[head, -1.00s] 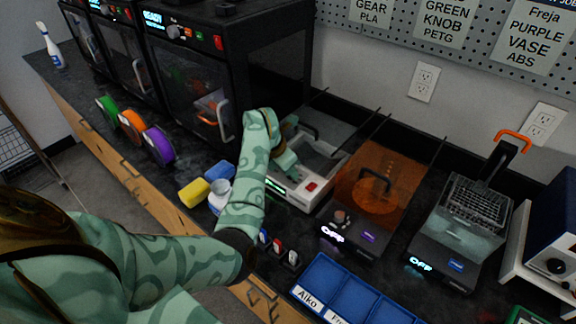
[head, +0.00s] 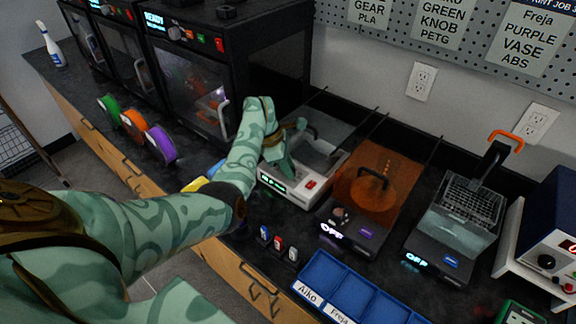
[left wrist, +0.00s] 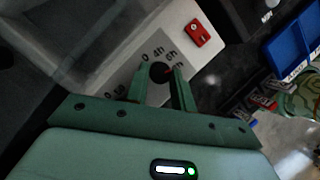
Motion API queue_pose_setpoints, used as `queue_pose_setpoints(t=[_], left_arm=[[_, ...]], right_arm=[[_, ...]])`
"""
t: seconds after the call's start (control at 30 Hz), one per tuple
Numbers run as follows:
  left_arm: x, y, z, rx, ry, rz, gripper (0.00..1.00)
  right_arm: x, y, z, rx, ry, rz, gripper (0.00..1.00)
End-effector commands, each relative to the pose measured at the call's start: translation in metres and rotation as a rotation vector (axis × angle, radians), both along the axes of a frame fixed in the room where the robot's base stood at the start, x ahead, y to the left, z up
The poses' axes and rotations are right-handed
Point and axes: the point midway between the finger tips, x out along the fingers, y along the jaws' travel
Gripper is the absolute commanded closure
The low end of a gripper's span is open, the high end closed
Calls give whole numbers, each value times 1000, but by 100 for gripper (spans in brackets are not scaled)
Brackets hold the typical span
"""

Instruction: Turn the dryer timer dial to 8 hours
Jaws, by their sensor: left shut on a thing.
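The dryer is the white unit (head: 325,165) with a clear top, a lit display and a red switch (head: 311,184). In the left wrist view its front panel (left wrist: 180,22) shows the red switch (left wrist: 199,33) and a small black dial (left wrist: 159,72) with hour labels around it. My left gripper (left wrist: 160,77) is shut on the dial, one finger on each side. A small reddish mark is on the dial's right side, near the 6h label; its exact setting is unclear. In the head view the left gripper (head: 277,164) hides the dial. My right gripper is not in view.
Right of the dryer stand an orange-lidded unit (head: 385,175) and a grey unit (head: 455,225), both reading OFF. A black printer (head: 265,60) stands behind left. Blue labelled trays (head: 350,290) lie in front. Coloured spools (head: 160,145) line the left edge.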

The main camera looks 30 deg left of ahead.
Motion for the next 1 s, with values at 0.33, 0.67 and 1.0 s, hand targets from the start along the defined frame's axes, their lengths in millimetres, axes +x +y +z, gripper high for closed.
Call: queue_pose_setpoints(t=[0.33, 0.67, 1.0], left_arm=[[-1, 0, -2, 0, 6, -33, 98], [-1, 0, -2, 1, 4, -31, 54], [-1, 2, 4, 1, 1, -31, 54]], right_arm=[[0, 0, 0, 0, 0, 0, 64], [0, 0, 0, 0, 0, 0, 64], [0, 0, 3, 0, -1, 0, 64]])
